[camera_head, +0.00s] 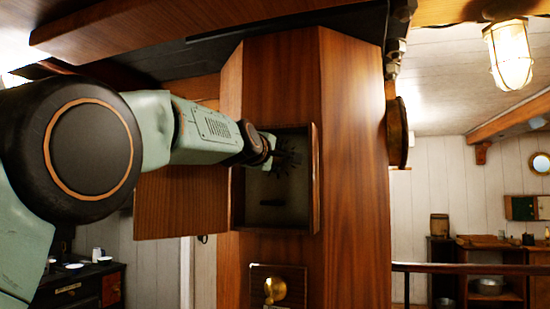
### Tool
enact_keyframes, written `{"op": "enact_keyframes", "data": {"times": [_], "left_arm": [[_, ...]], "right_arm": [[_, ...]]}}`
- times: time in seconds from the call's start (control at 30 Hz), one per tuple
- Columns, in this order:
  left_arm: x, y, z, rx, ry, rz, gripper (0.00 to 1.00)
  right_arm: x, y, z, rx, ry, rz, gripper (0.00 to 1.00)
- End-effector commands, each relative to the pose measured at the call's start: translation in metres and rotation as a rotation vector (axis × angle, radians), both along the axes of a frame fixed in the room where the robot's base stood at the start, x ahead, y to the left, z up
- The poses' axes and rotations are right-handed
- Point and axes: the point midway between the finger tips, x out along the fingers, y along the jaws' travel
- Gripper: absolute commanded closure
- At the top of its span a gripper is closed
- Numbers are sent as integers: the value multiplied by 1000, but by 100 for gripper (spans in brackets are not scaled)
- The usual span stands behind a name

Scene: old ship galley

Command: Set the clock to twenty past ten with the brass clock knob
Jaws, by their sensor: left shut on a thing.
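My left gripper (286,158) reaches into an open wooden case (316,180) on the front of a wooden column. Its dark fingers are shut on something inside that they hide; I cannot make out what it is. The case's back is greyish, with a small dark bar (285,203) below the gripper. A round brass knob (275,289) sits on a dark plate lower on the column, apart from the gripper. No clock face or hands can be read from here. My right gripper is not in view.
The case's wooden door (180,207) hangs open to the left, under my left arm. A round brass-edged thing (397,132) juts from the column's right side. A dark rail (470,268) crosses the lower right. A caged lamp (509,55) hangs upper right.

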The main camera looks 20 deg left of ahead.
Motion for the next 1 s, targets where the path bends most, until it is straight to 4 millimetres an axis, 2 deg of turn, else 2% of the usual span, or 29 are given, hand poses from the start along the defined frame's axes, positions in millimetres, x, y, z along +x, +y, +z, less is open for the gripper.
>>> {"op": "enact_keyframes", "data": {"times": [0.37, 1.0], "left_arm": [[0, 0, -1, 150, -6, -1, 94], [0, 1, -3, 745, -26, 0, 94]], "right_arm": [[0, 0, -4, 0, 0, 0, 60], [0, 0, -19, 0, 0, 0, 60]]}}
